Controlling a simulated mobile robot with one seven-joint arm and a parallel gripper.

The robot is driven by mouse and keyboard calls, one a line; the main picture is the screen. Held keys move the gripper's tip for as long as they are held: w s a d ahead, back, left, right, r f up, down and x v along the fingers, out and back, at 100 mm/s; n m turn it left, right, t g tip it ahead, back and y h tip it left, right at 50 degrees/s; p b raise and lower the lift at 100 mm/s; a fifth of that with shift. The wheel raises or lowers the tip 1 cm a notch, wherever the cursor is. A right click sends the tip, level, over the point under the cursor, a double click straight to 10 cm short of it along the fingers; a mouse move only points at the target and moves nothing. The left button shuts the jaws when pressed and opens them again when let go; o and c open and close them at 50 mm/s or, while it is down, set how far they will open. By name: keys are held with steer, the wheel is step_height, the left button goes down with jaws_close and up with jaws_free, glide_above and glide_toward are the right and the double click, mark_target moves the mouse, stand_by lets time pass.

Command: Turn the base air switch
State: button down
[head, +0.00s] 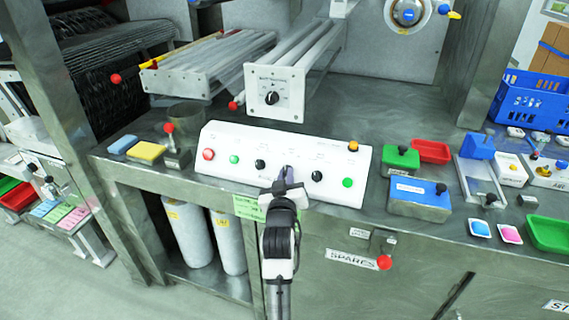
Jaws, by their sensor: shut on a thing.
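A white sloped control panel (230,143) stands on the steel bench. Along its front are a red button (208,155), a green button (234,160), a black knob (260,165), another black knob (317,176) and a green button (347,182). My gripper (287,173) reaches up from below to the panel face between the two black knobs. Its fingers are shut on a switch knob there, which they mostly hide. The small panel labels are too blurred to read, so which switch is the base air switch cannot be read.
An orange button (352,146) sits on the panel's top right. Behind is a white box with a black dial (271,98). To the right are a blue box (420,197), green and red trays and a blue crate (535,100). A red-knobbed latch (384,262) juts from the bench front.

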steer(key=shift+d+r+n+y+p, duration=0.25)
steer(key=shift+n+y+p, duration=0.15)
steer(key=shift+n+p, duration=0.45)
steer(key=shift+a+f+n+y, duration=0.1)
steer(key=shift+f+n+y, duration=0.05)
steer(key=shift+n+y, duration=0.25)
steer(key=c, duration=1.5)
jaws_free()
steer(key=shift+f, duration=0.1)
steer(key=s+b, duration=0.3)
steer(key=s, duration=1)
steer(key=shift+s, duration=0.35)
